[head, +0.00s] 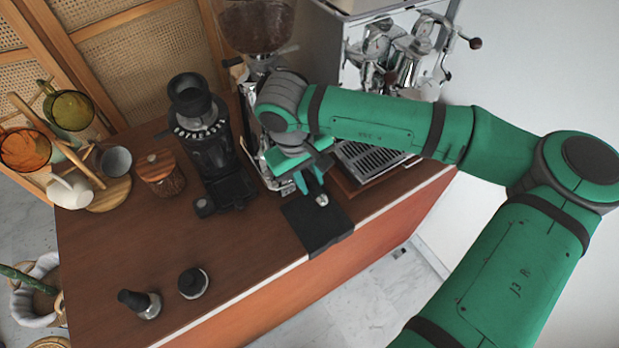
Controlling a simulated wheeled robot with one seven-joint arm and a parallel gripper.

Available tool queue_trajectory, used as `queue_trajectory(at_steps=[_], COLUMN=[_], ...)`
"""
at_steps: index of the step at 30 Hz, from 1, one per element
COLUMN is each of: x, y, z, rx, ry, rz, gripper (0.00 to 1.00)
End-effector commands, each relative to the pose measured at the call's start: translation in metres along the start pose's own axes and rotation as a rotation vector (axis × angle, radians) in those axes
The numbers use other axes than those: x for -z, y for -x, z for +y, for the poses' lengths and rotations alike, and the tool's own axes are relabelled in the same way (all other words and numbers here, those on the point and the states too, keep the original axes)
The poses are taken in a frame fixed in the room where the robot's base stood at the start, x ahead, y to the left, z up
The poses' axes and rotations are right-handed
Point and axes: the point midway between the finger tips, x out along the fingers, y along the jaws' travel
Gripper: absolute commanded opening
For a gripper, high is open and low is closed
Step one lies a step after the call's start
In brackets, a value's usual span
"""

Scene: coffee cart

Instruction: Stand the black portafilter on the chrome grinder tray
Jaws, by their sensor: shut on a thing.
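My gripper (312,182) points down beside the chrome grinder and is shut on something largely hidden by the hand. A small shiny metal part (322,200) shows at its fingertips, above or at the black mat. I take this for part of the black portafilter, but its body is not clear to see. The chrome grinder (250,92) stands at the back middle of the counter, with a bean hopper on top. A piece of its chrome tray (284,188) shows low down, just left of my gripper; my arm and hand cover much of the rest.
A black grinder (207,140) stands to the left. A black mat (318,236) drapes over the counter's front edge. A drip tray (372,158) and chrome espresso machine (395,55) are right and behind. A tamper (140,303) and black round tool (193,282) stand front left.

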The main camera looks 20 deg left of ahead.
Motion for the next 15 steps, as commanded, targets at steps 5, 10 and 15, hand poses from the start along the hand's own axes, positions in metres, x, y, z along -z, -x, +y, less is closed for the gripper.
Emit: queue_trajectory(at_steps=[5,10,15], x=[0.0001,0.0001,0.0001], y=[-0.0023,-0.0047,-0.0069], z=[-0.0004,-0.0020,-0.0038], rx=[0.001,0.001,0.003], ry=[-0.001,0.002,0.005], rz=[0.000,-0.002,-0.004], gripper=[0.00,0.00,0.00])
